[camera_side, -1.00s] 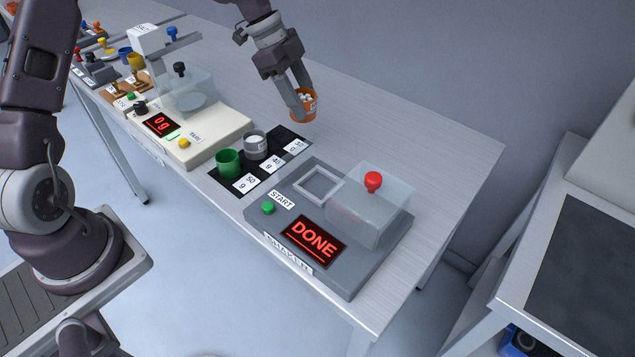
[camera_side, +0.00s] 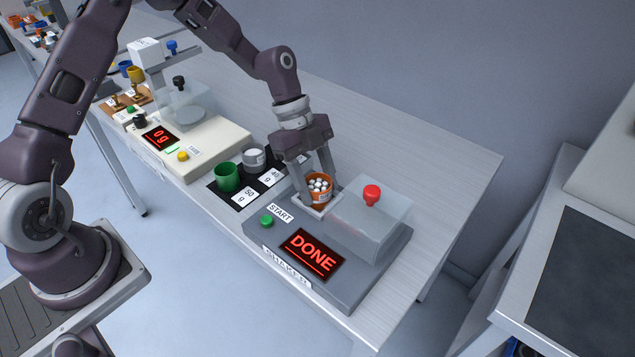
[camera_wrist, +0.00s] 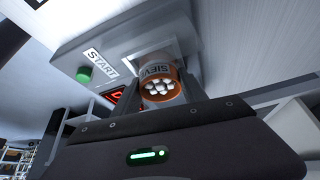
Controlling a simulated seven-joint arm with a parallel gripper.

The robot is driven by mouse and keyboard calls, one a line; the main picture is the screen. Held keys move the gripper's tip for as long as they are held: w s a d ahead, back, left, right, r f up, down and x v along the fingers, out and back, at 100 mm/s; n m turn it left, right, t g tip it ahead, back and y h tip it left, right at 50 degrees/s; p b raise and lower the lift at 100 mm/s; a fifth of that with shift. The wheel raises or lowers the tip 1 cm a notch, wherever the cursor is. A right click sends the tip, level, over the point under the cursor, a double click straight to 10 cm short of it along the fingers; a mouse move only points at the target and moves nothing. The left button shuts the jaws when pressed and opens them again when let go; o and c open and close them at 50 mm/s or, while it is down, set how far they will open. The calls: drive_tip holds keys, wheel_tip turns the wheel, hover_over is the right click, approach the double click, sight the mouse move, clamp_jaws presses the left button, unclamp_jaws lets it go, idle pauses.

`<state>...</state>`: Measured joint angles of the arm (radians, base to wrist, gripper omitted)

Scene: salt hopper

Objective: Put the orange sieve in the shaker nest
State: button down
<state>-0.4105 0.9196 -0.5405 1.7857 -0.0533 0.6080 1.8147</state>
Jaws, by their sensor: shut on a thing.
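The orange sieve (camera_side: 319,188), holding several white balls, is between the fingers of my gripper (camera_side: 318,192). My gripper is shut on it. In the side view the sieve is upright over the shaker nest (camera_side: 321,212), a pale square frame on the grey shaker. In the wrist view the sieve (camera_wrist: 158,84) shows its SIEVE label, with the nest frame (camera_wrist: 140,56) around or just behind it. I cannot tell whether its base touches the nest floor.
A clear cover with a red knob (camera_side: 371,195) stands just right of the nest. The shaker has a green START button (camera_side: 266,221) and a DONE display (camera_side: 312,254). A green cup (camera_side: 227,177) and a grey-white cup (camera_side: 254,159) stand on the black mat to the left.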

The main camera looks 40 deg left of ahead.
drive_tip(key=c, duration=0.6)
unclamp_jaws()
drive_tip(key=shift+f, duration=0.1)
drive_tip(key=shift+c, duration=0.2)
drive_tip(key=s+v, duration=0.1)
drive_tip(key=v, duration=1.1)
drive_tip(key=s+r+n+t+y, duration=0.1)
drive_tip(key=s+r+n+t, duration=0.1)
drive_tip(key=s+r+n, duration=0.2)
drive_tip(key=s+a+r+n+t+y, duration=0.1)
drive_tip(key=s+r+n, duration=0.3)
drive_tip(key=s+n, duration=0.5)
drive_tip(key=s+a+r+n+t+y, duration=0.1)
drive_tip(key=s+r+n+t+y, duration=0.2)
drive_tip(key=s, duration=0.9)
drive_tip(key=r+n, duration=0.1)
drive_tip(key=n, duration=0.2)
drive_tip(key=shift+n, duration=0.4)
